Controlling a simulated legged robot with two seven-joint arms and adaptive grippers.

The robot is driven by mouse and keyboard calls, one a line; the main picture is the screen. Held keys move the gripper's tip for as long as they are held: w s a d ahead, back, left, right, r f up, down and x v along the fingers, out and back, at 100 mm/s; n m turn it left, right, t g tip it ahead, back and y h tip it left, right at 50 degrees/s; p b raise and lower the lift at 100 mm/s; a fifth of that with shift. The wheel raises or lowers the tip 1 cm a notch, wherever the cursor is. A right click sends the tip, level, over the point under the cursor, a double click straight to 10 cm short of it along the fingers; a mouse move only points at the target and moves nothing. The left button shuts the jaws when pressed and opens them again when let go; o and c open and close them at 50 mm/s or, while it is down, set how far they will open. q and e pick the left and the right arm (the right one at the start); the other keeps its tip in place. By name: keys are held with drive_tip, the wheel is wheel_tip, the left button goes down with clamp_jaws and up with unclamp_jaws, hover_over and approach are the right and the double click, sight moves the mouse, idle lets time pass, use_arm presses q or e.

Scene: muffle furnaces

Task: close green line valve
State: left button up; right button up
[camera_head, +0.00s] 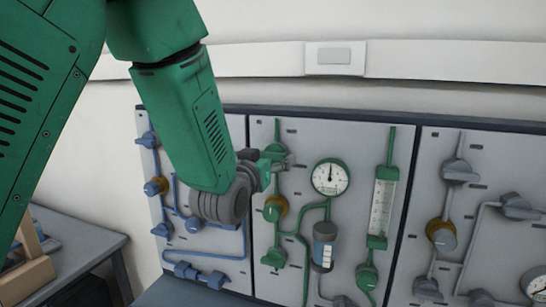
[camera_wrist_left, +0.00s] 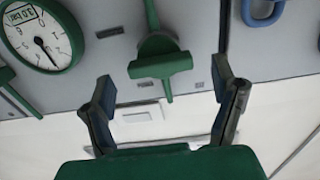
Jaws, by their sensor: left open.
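The green line runs down the middle panel. Its top valve has a green handle (camera_wrist_left: 160,66), in the upper middle of the left wrist view, with a green pipe running up from it. My left gripper (camera_wrist_left: 163,76) is open, with one dark finger on each side of the handle. A gap shows between each finger and the handle, and depth is hard to tell. In the head view my left gripper (camera_head: 284,159) is at the panel's upper left and mostly hides this valve. My right gripper is not in view.
A green-rimmed gauge (camera_head: 330,177) sits just right of my left gripper; it also shows in the left wrist view (camera_wrist_left: 40,34). A green flowmeter (camera_head: 382,205) is farther right. Blue pipes (camera_head: 197,254) are on the left panel, grey ones on the right. A table (camera_head: 85,247) stands at left.

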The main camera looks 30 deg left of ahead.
use_arm(q)
drive_tip(key=v, duration=0.4)
drive_tip(key=shift+d+f, duration=0.1)
drive_tip(key=shift+f, duration=0.05)
drive_tip(key=shift+f, duration=0.1)
idle(0.4)
